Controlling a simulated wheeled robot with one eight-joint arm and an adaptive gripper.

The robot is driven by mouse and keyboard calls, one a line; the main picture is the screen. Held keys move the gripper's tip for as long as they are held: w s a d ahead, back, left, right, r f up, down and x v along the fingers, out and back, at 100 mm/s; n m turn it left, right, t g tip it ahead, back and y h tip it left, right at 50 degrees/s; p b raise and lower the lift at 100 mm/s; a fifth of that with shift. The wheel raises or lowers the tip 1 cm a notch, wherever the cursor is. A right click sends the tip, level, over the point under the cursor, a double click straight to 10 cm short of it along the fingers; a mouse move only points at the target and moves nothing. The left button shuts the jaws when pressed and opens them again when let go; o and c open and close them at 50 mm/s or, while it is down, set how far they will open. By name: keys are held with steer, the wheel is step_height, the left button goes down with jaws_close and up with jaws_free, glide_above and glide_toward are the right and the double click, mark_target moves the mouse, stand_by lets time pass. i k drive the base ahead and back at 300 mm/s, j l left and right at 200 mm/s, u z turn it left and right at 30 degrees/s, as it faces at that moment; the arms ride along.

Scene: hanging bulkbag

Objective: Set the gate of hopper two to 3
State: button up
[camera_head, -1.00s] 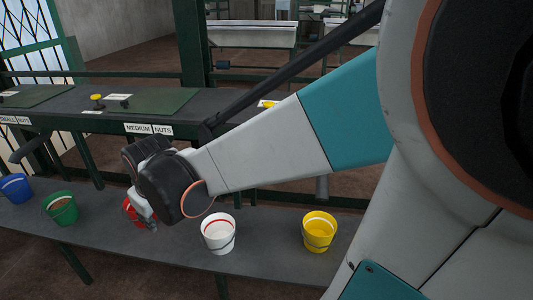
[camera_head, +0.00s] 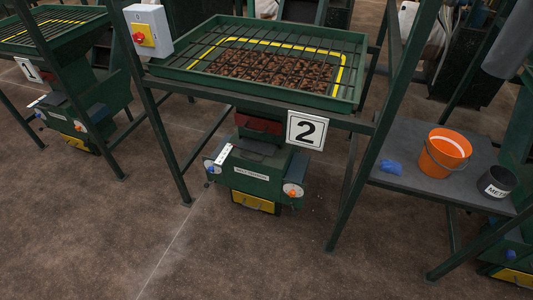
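Hopper two is a green stand with a sign reading "2" (camera_head: 307,130). Its wide top tray (camera_head: 172,72) has a black grid and holds brown lumps. Below hangs a green machine body (camera_head: 262,163) with a label too small to read surely. A white dotted strip (camera_head: 223,151) slopes at its left; I cannot tell whether it is the gate's scale, and no gate setting is readable. A dial with a blue knob (camera_head: 211,168) is on the left side, and one with an orange knob (camera_head: 292,193) on the right. A yellow drawer-like part (camera_head: 254,202) is underneath. My gripper is not in view.
A switch box with a red knob (camera_head: 142,37) is on the stand's left post. Hopper one, with its sign "1" (camera_head: 28,70), stands left. Front floor is clear.

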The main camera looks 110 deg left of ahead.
mark_target(258, 145)
steer(key=u, duration=3.8)
